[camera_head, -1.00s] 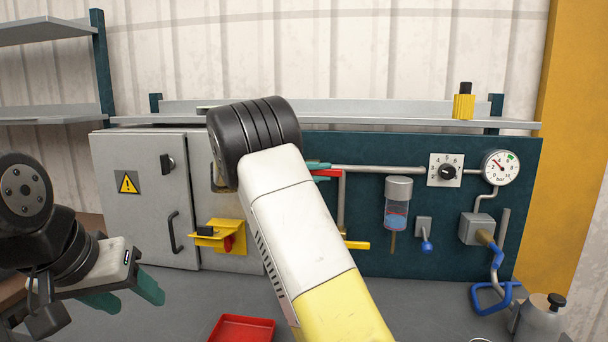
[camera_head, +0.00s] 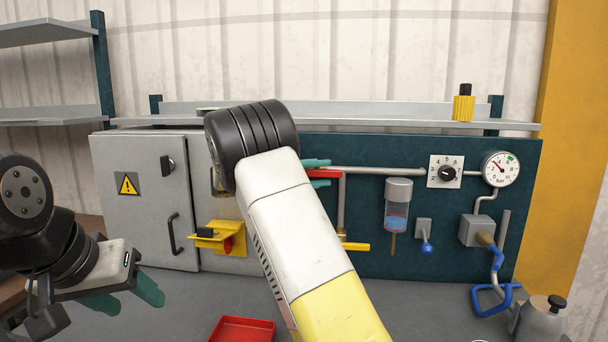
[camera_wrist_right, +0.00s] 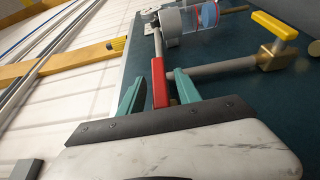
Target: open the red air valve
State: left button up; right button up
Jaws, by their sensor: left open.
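The red air valve's lever (camera_head: 327,173) is a flat red bar at the panel's upper left, partly hidden by my right arm in the head view. It lies level, crosswise to the pipe running down from it. In the right wrist view the red lever (camera_wrist_right: 159,82) stands between the two teal fingers of my right gripper (camera_wrist_right: 158,90). The fingers are apart, with a gap visible on both sides of the lever. My right gripper also shows in the head view (camera_head: 318,172), one finger above the lever and one below. My left gripper (camera_head: 125,297) is open and empty over the table at lower left.
A yellow handle (camera_head: 355,246) sits below the red lever, and a filter bowl (camera_head: 397,205) to its right. A gauge (camera_head: 500,169) and blue handle (camera_head: 490,299) are further right. A red tray (camera_head: 242,330) lies on the table. A grey cabinet (camera_head: 140,215) stands left.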

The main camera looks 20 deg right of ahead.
jog(key=a, duration=0.7)
jog(key=shift+a, duration=0.4)
jog(key=shift+f, duration=0.1)
